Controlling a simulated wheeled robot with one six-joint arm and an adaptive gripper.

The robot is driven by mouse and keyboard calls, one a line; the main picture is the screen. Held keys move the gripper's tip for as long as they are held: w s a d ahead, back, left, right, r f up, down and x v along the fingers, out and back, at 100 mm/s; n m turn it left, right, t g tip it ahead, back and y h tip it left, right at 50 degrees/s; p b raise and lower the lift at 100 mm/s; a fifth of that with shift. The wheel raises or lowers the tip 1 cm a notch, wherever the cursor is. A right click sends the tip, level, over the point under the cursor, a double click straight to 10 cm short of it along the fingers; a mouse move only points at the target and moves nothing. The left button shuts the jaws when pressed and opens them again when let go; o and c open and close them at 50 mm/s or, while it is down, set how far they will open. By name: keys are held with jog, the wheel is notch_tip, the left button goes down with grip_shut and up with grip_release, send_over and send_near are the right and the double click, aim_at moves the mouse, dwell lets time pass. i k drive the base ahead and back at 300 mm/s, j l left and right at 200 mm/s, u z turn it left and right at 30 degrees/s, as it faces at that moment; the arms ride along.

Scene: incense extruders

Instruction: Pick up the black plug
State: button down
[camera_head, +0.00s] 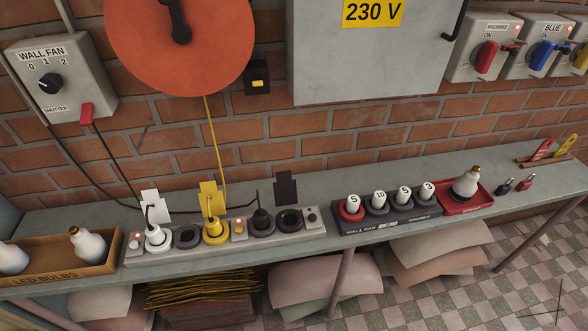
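The black plug (262,219) stands upright in a dark round socket of the grey power strip (135,259) on the shelf. A dark cable runs from its top toward the left. A black tag (286,187) stands behind it, a little to the right. An empty dark socket (289,221) is just right of the plug. The yellow plug (214,228) and the white plug (156,235) sit in the same strip further left. My gripper is not in view.
A cardboard tray of LED bulbs (100,263) is left of the strip. A fuse rack (385,227) and a red tray (478,201) holding a bulb are to the right. The wall fan box (60,75) and grey cabinet (370,55) are on the brick wall behind.

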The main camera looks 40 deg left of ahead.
aim_at(262, 222)
jog(key=u, duration=1.25)
